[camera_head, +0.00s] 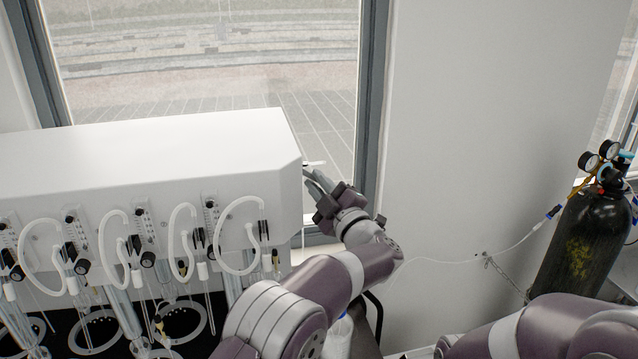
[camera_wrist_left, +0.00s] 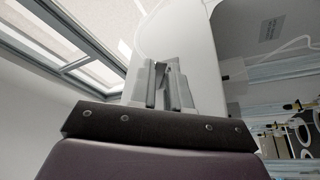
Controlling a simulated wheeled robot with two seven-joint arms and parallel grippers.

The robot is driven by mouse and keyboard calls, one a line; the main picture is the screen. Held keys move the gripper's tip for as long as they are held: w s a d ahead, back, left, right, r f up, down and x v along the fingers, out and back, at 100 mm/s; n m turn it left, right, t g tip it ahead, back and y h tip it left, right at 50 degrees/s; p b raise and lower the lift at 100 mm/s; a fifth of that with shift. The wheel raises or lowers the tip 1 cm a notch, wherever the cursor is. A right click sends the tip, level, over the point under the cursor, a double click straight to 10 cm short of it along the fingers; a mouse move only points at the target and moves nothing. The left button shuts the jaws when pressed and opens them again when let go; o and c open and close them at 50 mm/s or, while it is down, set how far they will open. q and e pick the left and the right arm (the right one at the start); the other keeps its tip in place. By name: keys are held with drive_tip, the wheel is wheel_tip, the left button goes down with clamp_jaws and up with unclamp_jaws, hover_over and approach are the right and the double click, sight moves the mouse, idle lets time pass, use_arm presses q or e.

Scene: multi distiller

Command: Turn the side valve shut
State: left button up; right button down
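The distiller's white housing (camera_head: 240,170) fills the left of the head view. A small white piece, likely the side valve (camera_head: 315,163), sticks out from the housing's right end. My left gripper (camera_head: 311,177) is right at this end, its fingertips just below the piece. In the left wrist view the two fingers (camera_wrist_left: 164,72) stand close together in front of the housing's pale side wall. A white tube curves above the fingertips. The fingers hide what lies between them, and contact with the valve cannot be made out. My right gripper is not in view.
Several flow meters with black knobs and white hoses (camera_head: 145,240) line the housing's front, with glassware below. A window (camera_head: 230,70) is behind. A black gas cylinder (camera_head: 580,240) with gauges stands at the right, with a thin line running from it along the wall.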

use_arm(q)
clamp_jaws()
drive_tip(key=shift+a+f+m+t+b, duration=0.15)
drive_tip(key=shift+f+m+t+b, duration=0.2)
drive_tip(key=shift+m+b, duration=0.5)
drive_tip(key=shift+o, duration=2.2)
unclamp_jaws()
drive_tip(key=shift+r, duration=0.1)
drive_tip(key=shift+o, duration=0.6)
drive_tip(key=shift+s+r, duration=0.1)
drive_tip(key=shift+s, duration=0.05)
drive_tip(key=b+v, duration=0.6)
drive_tip(key=v, duration=0.6)
drive_tip(key=shift+s, duration=0.35)
